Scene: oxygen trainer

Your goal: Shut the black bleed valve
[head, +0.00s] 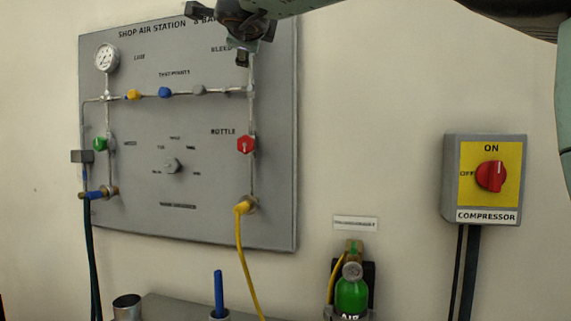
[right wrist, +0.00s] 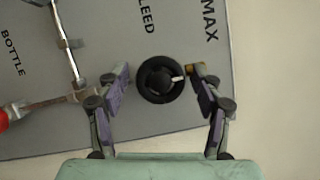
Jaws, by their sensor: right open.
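The black bleed valve (right wrist: 158,88) is a round black knob with a white mark pointing to the right in the right wrist view. It sits on the grey panel beside the word "BLEED". My right gripper (right wrist: 158,70) is open, with one finger on each side of the knob and a visible gap to both. Whether the fingertips reach to the knob's depth I cannot tell. In the head view my right gripper (head: 240,22) is at the panel's top right and hides the valve. My left gripper is not in view.
The grey panel (head: 200,215) carries a gauge (head: 107,58), a red bottle valve (head: 246,145), a green valve (head: 100,144) and pipes. A yellow hose (head: 245,240) hangs below. The compressor switch box (head: 452,180) and a green air bottle (head: 351,297) are to the right.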

